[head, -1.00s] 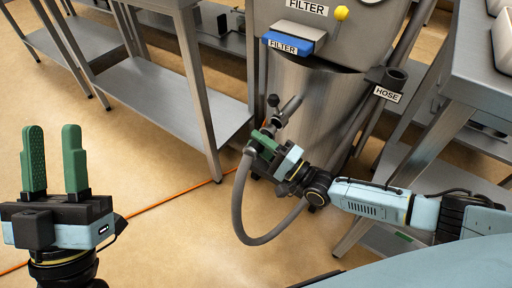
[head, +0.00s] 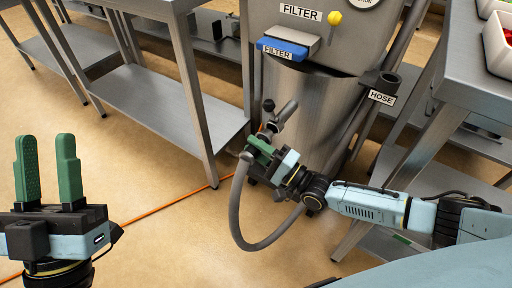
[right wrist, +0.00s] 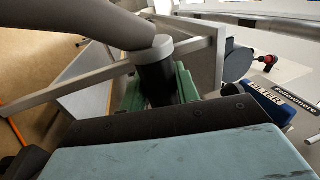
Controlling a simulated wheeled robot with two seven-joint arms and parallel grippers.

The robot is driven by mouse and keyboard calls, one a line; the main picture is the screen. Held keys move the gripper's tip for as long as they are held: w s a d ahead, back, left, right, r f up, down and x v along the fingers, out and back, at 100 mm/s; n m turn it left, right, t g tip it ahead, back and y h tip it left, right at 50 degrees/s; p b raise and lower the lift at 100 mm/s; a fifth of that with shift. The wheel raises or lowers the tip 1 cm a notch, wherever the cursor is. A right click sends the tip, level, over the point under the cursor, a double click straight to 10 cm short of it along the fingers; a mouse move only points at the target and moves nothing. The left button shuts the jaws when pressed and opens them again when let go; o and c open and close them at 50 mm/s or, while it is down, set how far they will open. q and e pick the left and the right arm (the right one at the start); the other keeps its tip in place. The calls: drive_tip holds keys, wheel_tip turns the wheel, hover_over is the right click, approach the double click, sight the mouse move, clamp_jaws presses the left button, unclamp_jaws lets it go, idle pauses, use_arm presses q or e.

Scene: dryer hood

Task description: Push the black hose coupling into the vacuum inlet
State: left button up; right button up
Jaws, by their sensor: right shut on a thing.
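The black hose coupling (right wrist: 155,82) is between the green fingers of my right gripper in the right wrist view, with a grey collar and grey hose above it. In the head view, my right gripper (head: 259,148) is shut on it, low in front of the steel vacuum drum (head: 308,110). A short grey pipe with a dark end (head: 284,114), apparently the inlet, sticks out from the drum just above this gripper. Whether the coupling touches it is hidden. The grey hose (head: 237,215) loops below the gripper. My left gripper (head: 46,145) is open and empty at far left.
A blue filter handle (head: 283,48) and yellow knob (head: 334,18) are above the drum. A hose holder (head: 382,84) is at its right. Steel tables stand left (head: 160,110) and right (head: 480,75). An orange cable (head: 165,204) crosses the open floor.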

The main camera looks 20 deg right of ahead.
sight(264, 139)
drive_tip(key=shift+w+d+b, duration=0.55)
drive_tip(key=shift+w+d, duration=0.05)
drive_tip(key=shift+d, duration=0.2)
drive_tip(key=shift+w+d+b, duration=0.55)
drive_tip(key=shift+w+d, duration=0.05)
drive_tip(key=shift+d, duration=0.15)
idle(0.7)
drive_tip(key=o, duration=1.2)
drive_tip(key=shift+s, duration=0.1)
drive_tip(key=p+v, duration=0.3)
drive_tip(key=v, duration=1)
drive_tip(key=shift+s+d, duration=0.1)
